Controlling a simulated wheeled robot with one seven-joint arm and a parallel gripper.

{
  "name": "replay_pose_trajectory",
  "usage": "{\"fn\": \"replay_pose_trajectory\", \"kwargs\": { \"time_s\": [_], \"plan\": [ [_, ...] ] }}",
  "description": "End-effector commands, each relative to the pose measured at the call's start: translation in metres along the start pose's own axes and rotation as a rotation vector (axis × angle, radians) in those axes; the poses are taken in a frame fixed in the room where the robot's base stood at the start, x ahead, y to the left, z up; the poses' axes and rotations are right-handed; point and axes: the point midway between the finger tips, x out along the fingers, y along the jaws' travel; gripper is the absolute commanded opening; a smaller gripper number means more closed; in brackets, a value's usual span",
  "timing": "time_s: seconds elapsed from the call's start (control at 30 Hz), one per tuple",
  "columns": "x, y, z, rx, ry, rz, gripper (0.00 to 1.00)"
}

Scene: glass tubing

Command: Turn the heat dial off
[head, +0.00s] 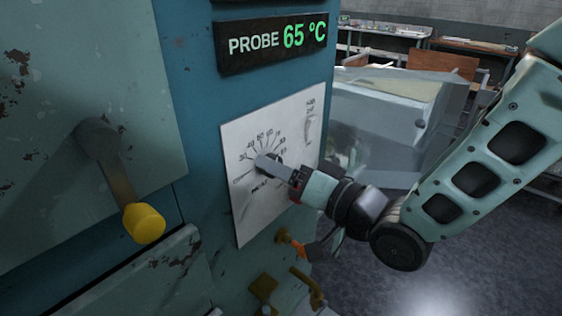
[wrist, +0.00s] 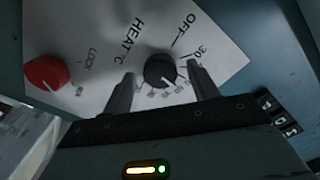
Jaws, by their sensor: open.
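The heat dial is a round black knob (wrist: 160,70) on a white panel (wrist: 225,45), marked "HEAT °C", with "OFF" at its upper right in the wrist view. Its pale pointer mark faces down and slightly right, toward the numbers and away from "OFF". In the head view the white panel (head: 240,140) is on the blue cabinet's face, and the dial is mostly hidden by my gripper (head: 266,166). In the wrist view my gripper (wrist: 162,75) is open, with one finger on each side of the dial. I cannot tell whether the fingers touch it.
A red knob (wrist: 46,72) is on the same panel at left in the wrist view. A probe display (head: 272,42) reads 65 °C above the panel. A yellow-ended lever (head: 143,222) sticks out at left. Brass fittings (head: 264,288) lie below the panel.

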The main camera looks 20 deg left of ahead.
Motion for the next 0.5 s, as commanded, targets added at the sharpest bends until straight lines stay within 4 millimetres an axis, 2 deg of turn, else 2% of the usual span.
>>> {"fn": "replay_pose_trajectory", "kwargs": {
  "time_s": [0.33,0.37,0.5],
  "plan": [
    [0.0050,-0.0001,0.0000,0.000,0.001,0.000,0.59],
    [0.0050,-0.0001,0.0000,0.000,0.001,0.000,0.54],
    [0.0049,-0.0001,-0.0001,0.000,0.001,0.000,0.15]
  ]
}}
